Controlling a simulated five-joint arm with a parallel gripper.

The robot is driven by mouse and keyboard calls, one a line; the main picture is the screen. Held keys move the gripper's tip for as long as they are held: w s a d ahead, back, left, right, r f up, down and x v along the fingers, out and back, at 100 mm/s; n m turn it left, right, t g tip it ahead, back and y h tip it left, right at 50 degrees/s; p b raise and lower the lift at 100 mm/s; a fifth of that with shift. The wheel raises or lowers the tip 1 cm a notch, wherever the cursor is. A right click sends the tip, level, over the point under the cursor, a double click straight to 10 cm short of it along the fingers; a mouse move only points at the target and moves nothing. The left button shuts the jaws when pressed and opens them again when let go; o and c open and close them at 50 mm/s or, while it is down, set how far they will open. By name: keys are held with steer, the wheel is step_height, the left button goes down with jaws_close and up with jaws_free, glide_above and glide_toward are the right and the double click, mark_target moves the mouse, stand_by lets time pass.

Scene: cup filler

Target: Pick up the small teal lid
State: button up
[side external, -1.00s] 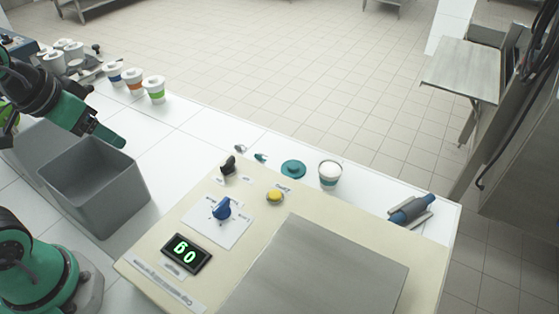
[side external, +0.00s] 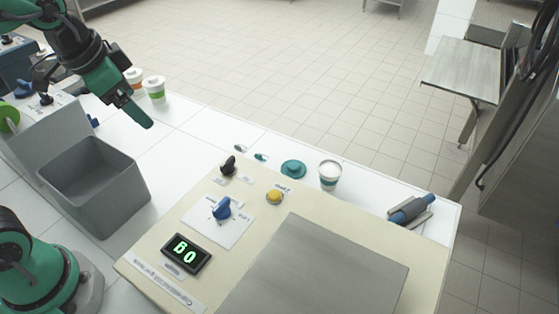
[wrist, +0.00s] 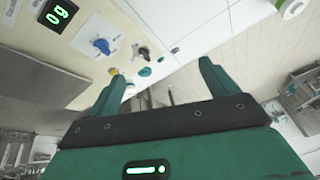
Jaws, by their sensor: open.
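The small teal lid (side external: 293,169) is a round disc with a raised middle, lying on the white worktop behind the cream panel. In the wrist view the lid (wrist: 145,72) shows between my fingertips but far beyond them. My gripper (side external: 142,117) is open and empty, in the air to the left of the lid and well apart from it. Its two green fingers (wrist: 162,76) stand wide apart in the wrist view. A filled cup with a teal band (side external: 330,175) stands just right of the lid.
The cream panel (side external: 180,280) carries a blue knob (side external: 222,208), a yellow button (side external: 275,197), a black switch (side external: 228,166) and a display. A grey bin (side external: 95,185) stands left. Lidded cups (side external: 154,89) stand behind my gripper.

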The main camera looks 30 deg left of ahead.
steer(key=w+d+m+g, duration=0.1)
steer(key=w+d+m, duration=0.35)
steer(key=w, duration=0.35)
steer(key=m+g, duration=0.4)
steer(key=m, duration=1.1)
glide_above(293, 165)
step_height(293, 165, down, 19)
steer(key=shift+r, duration=0.2)
steer(key=shift+w+d+f+m, duration=0.1)
steer(key=shift+d+f+m, duration=0.05)
steer(key=shift+f+m, duration=0.25)
steer(key=shift+f, duration=1.35)
steer(key=shift+f, duration=2.55)
